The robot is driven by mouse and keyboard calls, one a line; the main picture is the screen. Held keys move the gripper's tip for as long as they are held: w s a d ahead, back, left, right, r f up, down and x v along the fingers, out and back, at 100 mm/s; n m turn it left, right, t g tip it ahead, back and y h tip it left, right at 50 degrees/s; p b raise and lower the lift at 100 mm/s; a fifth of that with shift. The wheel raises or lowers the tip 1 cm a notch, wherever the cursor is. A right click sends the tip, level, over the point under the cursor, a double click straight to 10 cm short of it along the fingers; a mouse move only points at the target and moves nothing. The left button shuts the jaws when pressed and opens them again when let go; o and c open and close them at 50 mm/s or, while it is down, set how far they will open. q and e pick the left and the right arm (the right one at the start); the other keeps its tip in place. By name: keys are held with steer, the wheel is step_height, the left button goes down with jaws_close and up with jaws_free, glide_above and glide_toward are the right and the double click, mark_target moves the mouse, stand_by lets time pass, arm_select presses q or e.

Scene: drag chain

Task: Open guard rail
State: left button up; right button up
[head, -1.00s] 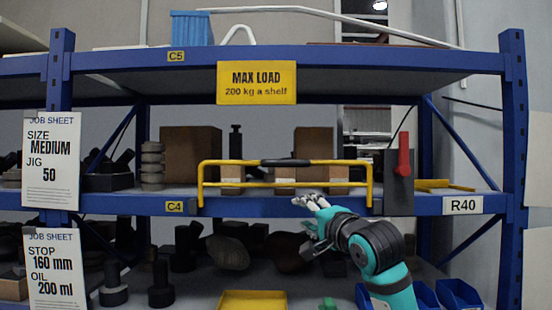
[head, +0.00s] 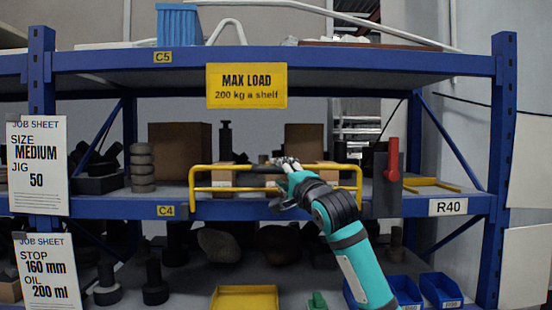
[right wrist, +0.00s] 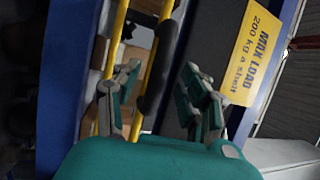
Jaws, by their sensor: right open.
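The yellow guard rail (head: 212,167) stands across the front of the middle shelf, with a black grip (head: 262,169) on its top bar. My right gripper (head: 280,164) is at the right part of that grip and hides some of it and of the bars. In the right wrist view, the fingers of my right gripper (right wrist: 160,84) are open, with the black grip (right wrist: 157,72) lying between them. Neither finger is clearly closed on the grip. A red lever (head: 392,160) stands upright on a dark block (head: 386,198) right of the rail. My left gripper is out of view.
Brown boxes (head: 180,148) and a stack of grey discs (head: 142,168) stand on the shelf behind the rail. The upper shelf carries a yellow load sign (head: 246,86). Below are a yellow tray (head: 244,297) and blue bins (head: 441,290). Blue posts (head: 502,170) bound the rack.

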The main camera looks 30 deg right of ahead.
mark_target(278, 172)
steer(key=p+x, duration=0.1)
steer(key=x, duration=0.1)
steer(key=shift+w+d+r, duration=0.15)
steer(key=shift+w+r, duration=0.1)
steer(key=shift+w, duration=0.05)
steer(key=shift+w+p, duration=0.3)
steer(key=shift+w, duration=0.25)
steer(key=shift+f, duration=0.1)
jaws_close()
